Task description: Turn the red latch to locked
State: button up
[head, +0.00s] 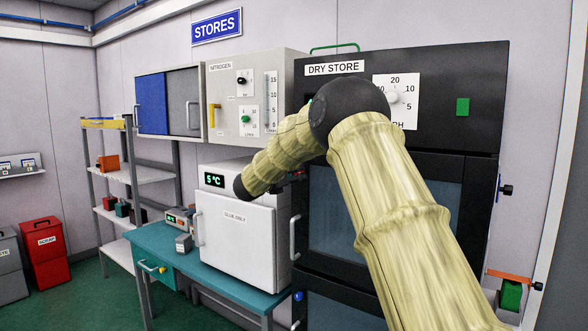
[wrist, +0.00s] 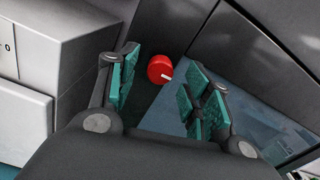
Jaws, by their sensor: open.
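The red latch (wrist: 160,69) is a round red knob with a white mark pointing to the lower right in the wrist view. It sits on the dark front of the dry store cabinet (head: 400,58), beside a glass door. My gripper (wrist: 162,62) is open, with its green-padded fingers to the left and right of the knob in the picture. The knob appears beyond the fingertips; I cannot tell whether either finger touches it. In the head view my arm hides the latch and most of the gripper. No lock wording is legible.
A white glue fridge (head: 238,245) stands on a teal bench (head: 165,250) left of the dry store, close to my gripper. The dry store's door handle (head: 295,237) sticks out below my arm. A nitrogen panel (head: 235,105) hangs above the fridge.

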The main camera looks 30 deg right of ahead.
jog(key=shift+w+d, duration=0.15)
jog(key=shift+d, duration=0.25)
jog(key=c, duration=1)
